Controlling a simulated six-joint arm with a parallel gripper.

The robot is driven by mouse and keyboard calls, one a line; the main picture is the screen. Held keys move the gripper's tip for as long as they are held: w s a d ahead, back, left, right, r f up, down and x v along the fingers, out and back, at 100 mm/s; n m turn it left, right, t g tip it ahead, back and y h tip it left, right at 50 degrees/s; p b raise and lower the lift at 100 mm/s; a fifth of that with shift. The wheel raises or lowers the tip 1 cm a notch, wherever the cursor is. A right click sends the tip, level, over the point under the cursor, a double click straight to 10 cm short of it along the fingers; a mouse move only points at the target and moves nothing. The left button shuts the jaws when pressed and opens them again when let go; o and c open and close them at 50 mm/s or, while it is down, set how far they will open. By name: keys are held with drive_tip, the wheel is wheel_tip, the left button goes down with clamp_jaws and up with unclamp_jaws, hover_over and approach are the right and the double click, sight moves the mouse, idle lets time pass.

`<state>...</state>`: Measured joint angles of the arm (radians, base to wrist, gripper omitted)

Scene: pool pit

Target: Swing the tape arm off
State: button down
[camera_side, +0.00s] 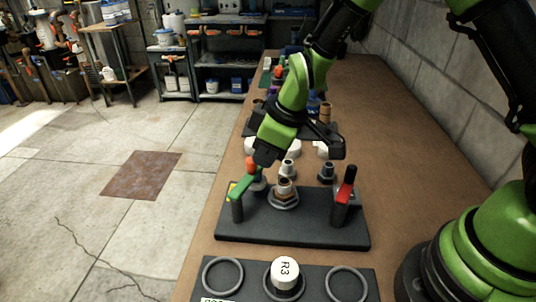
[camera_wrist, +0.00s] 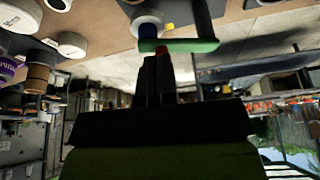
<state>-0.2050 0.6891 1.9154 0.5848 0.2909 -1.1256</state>
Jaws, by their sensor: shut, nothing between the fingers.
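A dark fixture plate (camera_side: 290,230) lies on the bench with a post at each end. The left post (camera_side: 237,209) carries a green arm (camera_side: 242,186), with a yellow patch beside it. The right post (camera_side: 340,212) carries a red arm (camera_side: 346,190) with a dark tip. A metal fitting (camera_side: 284,190) stands between them. My gripper (camera_side: 262,158) is shut and empty, pointing down beside the far end of the green arm and an orange-red piece (camera_side: 252,163). In the wrist view my fingertips (camera_wrist: 155,60) are close to the green arm (camera_wrist: 190,46); contact cannot be told. Which arm is the tape arm is not clear.
A second dark plate (camera_side: 320,271) at the front holds grey rings and a white cap marked R3 (camera_side: 285,268). More fittings and white caps stand behind the fixture, partly hidden by my arm. A block wall (camera_side: 440,100) runs along the right. The bench right of the fixture is clear.

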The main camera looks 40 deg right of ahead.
drive_tip(key=shift+w, duration=0.15)
drive_tip(key=shift+w+a+n+g+y, duration=0.1)
drive_tip(key=shift+w+n+g+y, duration=0.1)
drive_tip(key=shift+w+n, duration=0.45)
drive_tip(key=shift+w+a+n+g+y, duration=0.1)
drive_tip(key=shift+w+n+g+y, duration=0.1)
drive_tip(key=shift+n, duration=0.75)
drive_tip(key=shift+w+a+n+g, duration=0.2)
drive_tip(key=shift+w+n, duration=0.15)
drive_tip(key=shift+n, duration=0.25)
drive_tip(key=shift+w+a+n+g, duration=0.1)
drive_tip(key=shift+w+n+g, duration=0.15)
drive_tip(key=shift+n, duration=0.35)
